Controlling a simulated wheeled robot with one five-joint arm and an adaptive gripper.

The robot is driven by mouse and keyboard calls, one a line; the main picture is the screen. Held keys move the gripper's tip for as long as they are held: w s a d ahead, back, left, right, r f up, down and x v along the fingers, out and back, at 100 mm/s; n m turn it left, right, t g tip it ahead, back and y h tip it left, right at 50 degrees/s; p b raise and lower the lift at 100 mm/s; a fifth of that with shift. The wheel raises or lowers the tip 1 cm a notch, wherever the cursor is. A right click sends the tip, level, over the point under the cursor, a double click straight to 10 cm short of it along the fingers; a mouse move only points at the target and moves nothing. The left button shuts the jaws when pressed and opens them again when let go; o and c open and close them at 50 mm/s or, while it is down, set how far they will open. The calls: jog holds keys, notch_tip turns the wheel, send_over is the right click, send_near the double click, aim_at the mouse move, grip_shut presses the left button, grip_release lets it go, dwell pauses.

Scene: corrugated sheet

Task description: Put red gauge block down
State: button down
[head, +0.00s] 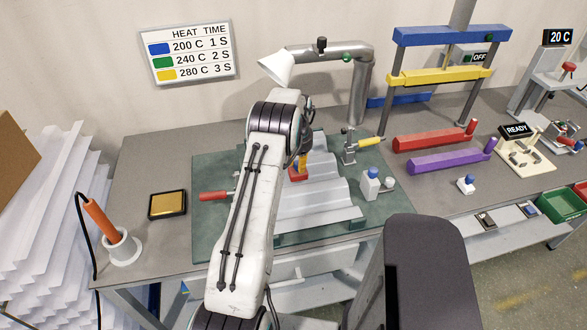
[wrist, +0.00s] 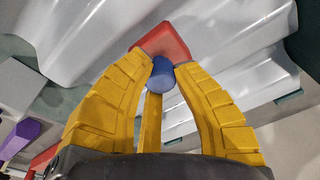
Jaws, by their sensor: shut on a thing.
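The red gauge block (head: 296,174) is at the corrugated grey sheet (head: 315,206), near its left side beside my arm. In the wrist view the red block (wrist: 162,42) is just beyond my fingertips, and its blue round knob (wrist: 162,75) is between them. My gripper (wrist: 160,66) has yellow fingers and is shut on the block. In the head view my gripper (head: 301,164) is partly hidden by my arm. The block is over or against the sheet; I cannot tell whether it touches it.
The sheet lies on a green mat (head: 215,245). A red-handled tool (head: 214,195) and gold-topped pad (head: 168,204) are to the left.

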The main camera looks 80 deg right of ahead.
aim_at(297, 174)
jog(key=shift+f, duration=0.75)
jog(key=shift+f+b, duration=0.4)
jog(key=shift+b, duration=0.1)
jog(key=c, duration=1.1)
grip_release()
jog(key=shift+r, duration=0.1)
jog(key=shift+r+p, duration=0.5)
jog(key=shift+p, duration=0.05)
notch_tip(297, 174, up, 12)
jog(key=a+b, duration=0.1)
jog(key=b, duration=0.1)
jog(key=shift+a+f, duration=0.25)
